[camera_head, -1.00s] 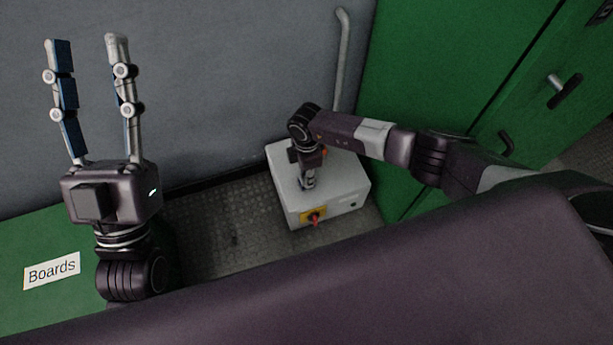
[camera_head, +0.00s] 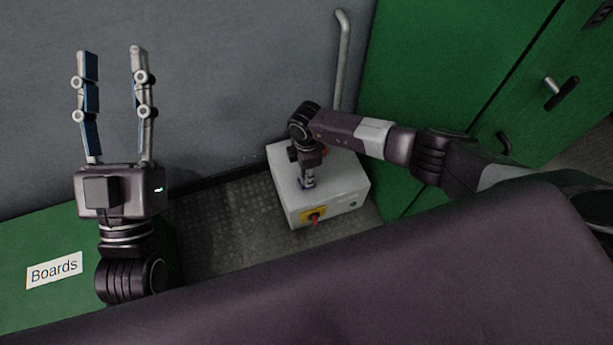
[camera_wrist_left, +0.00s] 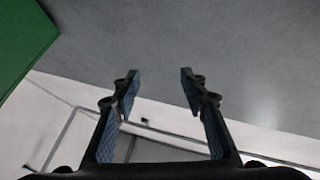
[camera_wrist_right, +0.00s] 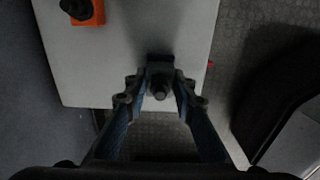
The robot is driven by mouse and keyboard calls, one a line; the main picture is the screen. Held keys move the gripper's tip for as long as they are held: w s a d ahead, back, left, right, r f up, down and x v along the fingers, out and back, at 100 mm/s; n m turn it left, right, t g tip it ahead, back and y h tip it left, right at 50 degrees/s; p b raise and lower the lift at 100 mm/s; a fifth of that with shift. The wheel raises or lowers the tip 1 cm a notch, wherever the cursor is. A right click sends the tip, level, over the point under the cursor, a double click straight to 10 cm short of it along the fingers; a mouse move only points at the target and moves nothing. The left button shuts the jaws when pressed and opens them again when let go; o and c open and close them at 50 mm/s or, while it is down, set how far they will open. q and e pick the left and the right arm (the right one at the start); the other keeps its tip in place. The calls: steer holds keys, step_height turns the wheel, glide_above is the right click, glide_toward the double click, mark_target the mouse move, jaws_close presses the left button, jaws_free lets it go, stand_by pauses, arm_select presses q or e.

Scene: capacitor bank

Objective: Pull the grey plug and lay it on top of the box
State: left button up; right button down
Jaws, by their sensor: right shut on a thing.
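The light grey box (camera_head: 345,180) stands on the floor by the wall in the head view. Its top also fills much of the right wrist view (camera_wrist_right: 120,45). My right gripper (camera_head: 308,184) points down over the box top. It is shut on the grey plug (camera_wrist_right: 160,84), which shows between the fingertips, beside a dark block near the box edge. I cannot tell whether the plug touches the box top. In the head view the fingers and wrist mostly hide it. My left gripper (camera_head: 112,50) is raised at the left, open and empty; its spread fingers show in the left wrist view (camera_wrist_left: 155,75).
An orange part with a black knob (camera_wrist_right: 85,10) sits on the box top. A red switch on a yellow plate (camera_head: 314,216) is on the box front. Green cabinets (camera_head: 450,70) stand right. A green surface labelled "Boards" (camera_head: 54,270) is lower left. A pipe (camera_head: 342,60) rises behind.

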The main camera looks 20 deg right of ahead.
steer(key=shift+r, duration=0.3)
steer(key=shift+r+p, duration=0.2)
steer(key=shift+p, duration=0.3)
steer(key=shift+r+p, duration=0.35)
steer(key=shift+r, duration=0.05)
arm_select(q)
steer(key=shift+w+f+g+y, duration=0.5)
steer(key=shift+w+f+g, duration=0.75)
steer(key=shift+f, duration=1.6)
steer(key=shift+w+f+g+y, duration=0.55)
steer(key=shift+f+g, duration=1.3)
steer(key=shift+f, duration=0.95)
arm_select(e)
steer(key=shift+r+p, duration=0.25)
steer(key=shift+p, duration=0.05)
steer(key=shift+r+p, duration=0.95)
steer(key=shift+p, duration=0.05)
arm_select(q)
steer(key=s+a+f+g+y, duration=0.1)
steer(key=s+a+f+g, duration=0.1)
steer(key=f, duration=0.4)
steer(key=s+a+f+g+y, duration=0.1)
steer(key=s+f+g, duration=0.2)
steer(key=f, duration=0.4)
steer(key=shift+a+n+g+p, duration=0.3)
steer(key=shift+a+g, duration=0.05)
steer(key=shift+g, duration=0.55)
arm_select(e)
steer(key=shift+r, duration=0.3)
